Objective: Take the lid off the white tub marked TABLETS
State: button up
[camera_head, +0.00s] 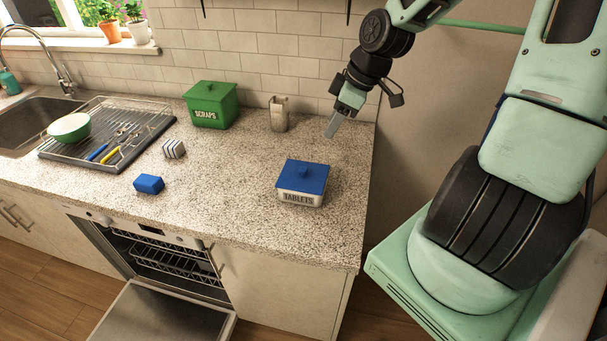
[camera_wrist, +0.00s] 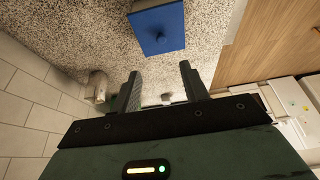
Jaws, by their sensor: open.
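The white tub marked TABLETS (camera_head: 299,198) stands on the speckled counter, right of the middle in the head view. Its blue lid (camera_head: 303,176) with a round knob on top is on the tub. The blue lid also shows at the top of the wrist view (camera_wrist: 158,28), and it hides most of the tub there. My gripper (camera_head: 330,132) is in the air behind and to the right of the tub, apart from it. In the wrist view its two fingers (camera_wrist: 160,85) are spread with nothing between them.
A green SCRAPS bin (camera_head: 211,104) and a beige holder (camera_head: 279,113) stand by the tiled wall. A blue block (camera_head: 149,184) and a striped block (camera_head: 174,149) lie left of the tub. A drying rack (camera_head: 70,151) is further left. The appliance door (camera_head: 165,318) below hangs open.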

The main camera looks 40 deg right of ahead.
jog(key=b, duration=0.2)
send_over(304, 169)
jog(key=s+d, duration=0.2)
notch_tip(304, 169, down, 10)
jog(key=shift+s+a+f, duration=0.1)
jog(key=x, duration=0.4)
jog(key=shift+a, duration=0.25)
jog(key=shift+w+f, duration=0.3)
jog(key=shift+f, duration=0.1)
grip_shut()
